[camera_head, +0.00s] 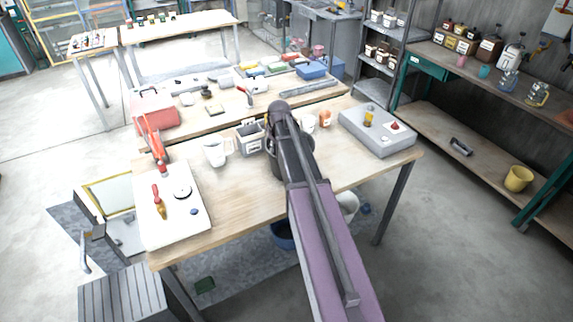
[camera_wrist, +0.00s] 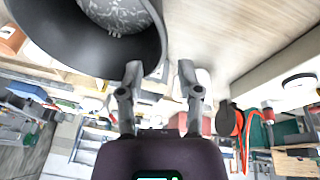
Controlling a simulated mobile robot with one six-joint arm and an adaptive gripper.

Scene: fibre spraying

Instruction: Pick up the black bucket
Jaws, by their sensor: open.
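The black bucket (camera_wrist: 60,45) fills the upper left of the wrist view, with its dark round wall close to the camera and a speckled grey-white surface inside. In the head view the bucket (camera_head: 274,168) stands on the wooden table (camera_head: 245,205), mostly hidden behind my arm. My gripper is hidden by my arm in the head view.
A white mug (camera_head: 215,152) and a grey box (camera_head: 249,139) stand left of my arm. A white board (camera_head: 170,222) with tools lies at the table's left, and a grey tray (camera_head: 378,140) at its right. A blue bucket (camera_head: 283,236) is under the table. The front middle of the table is bare.

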